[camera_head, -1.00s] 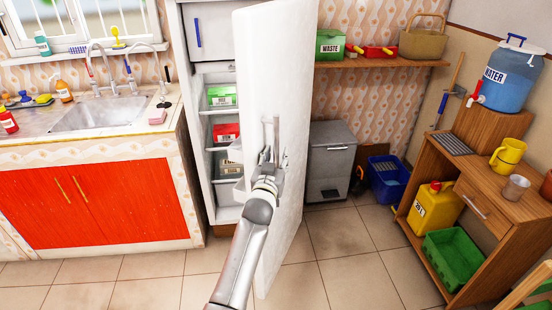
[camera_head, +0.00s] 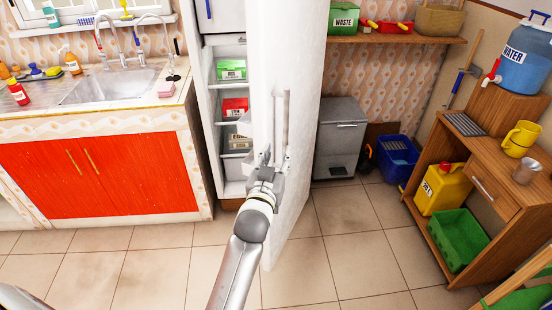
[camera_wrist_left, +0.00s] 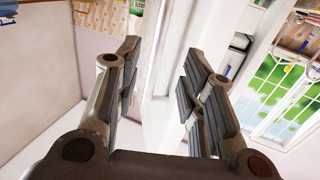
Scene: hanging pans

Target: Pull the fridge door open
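The white fridge door (camera_head: 305,130) stands wide open, jutting toward me from the fridge (camera_head: 211,120), whose shelves show on its left. A vertical pale handle (camera_head: 282,125) runs along the door. My left gripper (camera_head: 268,160) is at the lower part of this handle, close to the door face. In the left wrist view, the fingers of my left gripper (camera_wrist_left: 163,75) are spread apart, with white door surface showing in the gap. I cannot tell whether they touch the handle. My right gripper is not in view.
A sink counter with red cabinet doors (camera_head: 95,180) stands left of the fridge. A grey bin (camera_head: 340,140) and blue crate (camera_head: 393,160) stand behind the door. A wooden stand (camera_head: 490,190) is on the right. The tiled floor (camera_head: 355,235) between is clear.

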